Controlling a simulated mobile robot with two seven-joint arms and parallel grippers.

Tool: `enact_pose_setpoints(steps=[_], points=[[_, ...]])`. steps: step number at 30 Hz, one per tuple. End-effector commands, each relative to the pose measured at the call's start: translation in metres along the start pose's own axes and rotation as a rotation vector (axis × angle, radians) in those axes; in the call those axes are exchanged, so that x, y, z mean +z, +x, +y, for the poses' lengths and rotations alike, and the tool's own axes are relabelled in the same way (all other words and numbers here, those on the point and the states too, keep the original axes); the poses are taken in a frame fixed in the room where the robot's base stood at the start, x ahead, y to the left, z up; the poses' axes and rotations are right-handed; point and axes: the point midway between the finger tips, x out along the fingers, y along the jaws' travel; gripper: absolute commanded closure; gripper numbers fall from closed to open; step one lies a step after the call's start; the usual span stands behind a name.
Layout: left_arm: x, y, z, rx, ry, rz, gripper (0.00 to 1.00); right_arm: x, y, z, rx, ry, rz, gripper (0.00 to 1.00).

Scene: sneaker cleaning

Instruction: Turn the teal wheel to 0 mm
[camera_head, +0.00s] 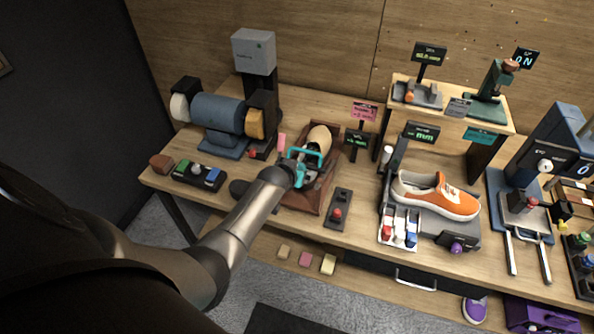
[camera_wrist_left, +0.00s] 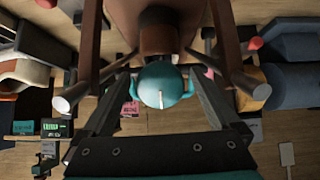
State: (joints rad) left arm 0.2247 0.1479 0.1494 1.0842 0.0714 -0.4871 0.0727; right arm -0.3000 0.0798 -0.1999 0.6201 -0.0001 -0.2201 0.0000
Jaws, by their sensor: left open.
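The teal wheel (camera_wrist_left: 150,84) is in the middle of the left wrist view, with a short pale mark on its face. It sits at the end of a brown wooden device, which is the brown tray-like stand (camera_head: 322,190) with a tan shoe form (camera_head: 319,139) in the head view. My left gripper (camera_head: 312,161) is over this stand. Its dark fingers are open on either side of the wheel, and I cannot tell if they touch it. A small display with green text (camera_head: 357,139) stands beside the stand; its reading is too small to make out. My right gripper is out of view.
A blue grinder (camera_head: 218,112) stands to the left, with a button box (camera_head: 199,175) in front. A switch box with a red knob (camera_head: 338,211) lies to the right. An orange sneaker (camera_head: 438,195) rests on a machine further right.

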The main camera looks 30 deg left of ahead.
Motion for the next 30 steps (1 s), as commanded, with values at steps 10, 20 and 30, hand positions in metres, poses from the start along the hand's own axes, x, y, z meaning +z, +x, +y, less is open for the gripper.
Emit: enact_pose_setpoints(steps=[10,20,30], points=[[-0.001,-0.009,0.0,0.0,0.002,0.0,0.04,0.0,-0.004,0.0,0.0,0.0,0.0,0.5],[0.0,-0.042,0.0,0.0,0.003,0.002,0.04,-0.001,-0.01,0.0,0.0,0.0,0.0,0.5],[0.0,-0.08,0.0,0.0,0.001,0.001,0.04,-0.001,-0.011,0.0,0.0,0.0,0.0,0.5]])
